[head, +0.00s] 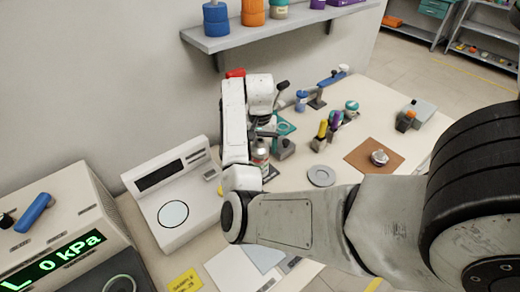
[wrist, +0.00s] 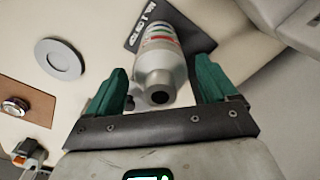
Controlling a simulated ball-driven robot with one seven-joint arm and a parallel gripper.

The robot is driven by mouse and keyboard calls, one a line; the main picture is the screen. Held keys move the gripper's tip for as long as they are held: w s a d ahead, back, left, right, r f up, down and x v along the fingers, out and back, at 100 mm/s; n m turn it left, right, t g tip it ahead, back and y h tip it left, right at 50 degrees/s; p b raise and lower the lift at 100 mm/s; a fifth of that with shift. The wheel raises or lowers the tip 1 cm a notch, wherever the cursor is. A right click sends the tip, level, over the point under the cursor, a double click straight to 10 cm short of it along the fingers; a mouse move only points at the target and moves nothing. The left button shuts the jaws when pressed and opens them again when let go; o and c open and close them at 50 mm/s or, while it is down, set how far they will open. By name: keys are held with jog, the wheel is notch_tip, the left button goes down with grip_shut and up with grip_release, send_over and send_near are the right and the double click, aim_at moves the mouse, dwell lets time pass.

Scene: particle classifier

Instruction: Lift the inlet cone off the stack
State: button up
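The stack (wrist: 158,40) is a silver-grey cylinder with red and green bands, standing on a dark labelled plate (wrist: 150,12). The inlet cone (wrist: 157,78) is the grey tapering end nearest the wrist camera, with a dark round hole. My gripper (wrist: 160,66) is open, with one green finger on each side of the cone and stack. A narrow gap shows at each side; I cannot tell whether either finger touches. In the head view the stack (head: 261,152) shows beside my arm, which hides part of it and most of my gripper.
A grey disc (head: 321,176) lies on the table right of the stack. A brown mat (head: 360,160) with a silver part (head: 379,157) lies farther right. Several tools and bottles stand behind. A white instrument (head: 175,200) stands left, and a shelf (head: 270,32) hangs above.

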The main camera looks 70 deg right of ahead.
jog(key=c, duration=1.1)
jog(key=shift+r, duration=0.1)
